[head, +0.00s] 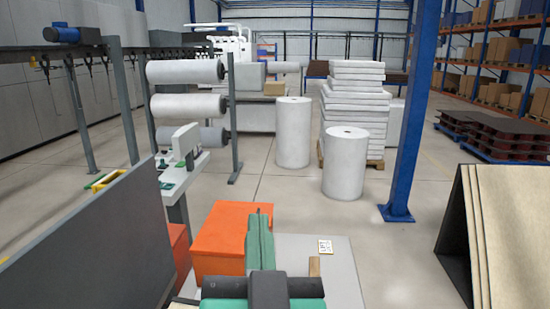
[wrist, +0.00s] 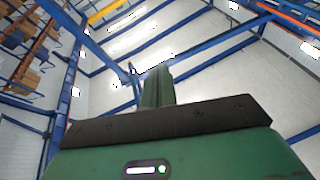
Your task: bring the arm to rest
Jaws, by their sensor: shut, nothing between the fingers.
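My gripper shows in the wrist view (wrist: 157,75) as a narrow green pair of fingers pressed together, with nothing between them. It points up toward the roof beams and white ceiling. Below the fingers are a dark bar and my green wrist body with a small lit strip. In the head view, green and black parts of my arm stand at the bottom middle. They are in front of an orange box (head: 217,240) and a pale grey tabletop (head: 338,258). No contact between my gripper and any object is visible.
A dark grey panel (head: 95,240) slants at the near left. A hook conveyor rail (head: 60,55) runs behind it. White rolls (head: 293,135) and a stack of white slabs (head: 352,100) stand farther back. A blue post (head: 408,120) and leaning boards (head: 510,230) are right. Open floor lies between.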

